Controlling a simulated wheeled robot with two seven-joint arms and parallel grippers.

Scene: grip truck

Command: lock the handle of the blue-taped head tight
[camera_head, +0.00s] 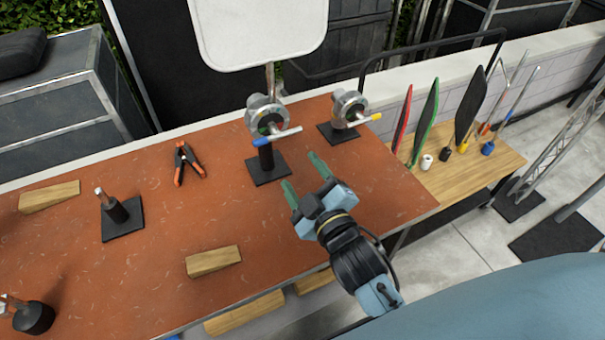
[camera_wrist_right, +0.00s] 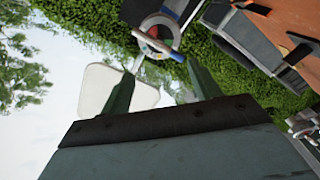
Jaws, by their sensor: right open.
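The blue-taped grip head (camera_head: 268,112) is a round silver metal clamp on a short black post with a square black base, at the back of the table. Its handle (camera_head: 284,134) is a pale bar with blue tape at its left end, slanting up to the right. A rod from the head bears a white panel. My right gripper (camera_head: 303,176) is open and empty, in front of the head and to its right, its fingers apart from the handle. In the right wrist view, the head (camera_wrist_right: 160,32) shows beyond and between the open fingers (camera_wrist_right: 161,70). My left gripper is not in view.
A second head with yellow tape (camera_head: 349,106) stands close on the right. The white panel (camera_head: 262,30) rises above. An orange-tipped clamp (camera_head: 187,163), wooden wedges (camera_head: 213,261) and a black-based post (camera_head: 120,215) lie on the red-brown tabletop (camera_head: 150,270). Flags and rods stand at right.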

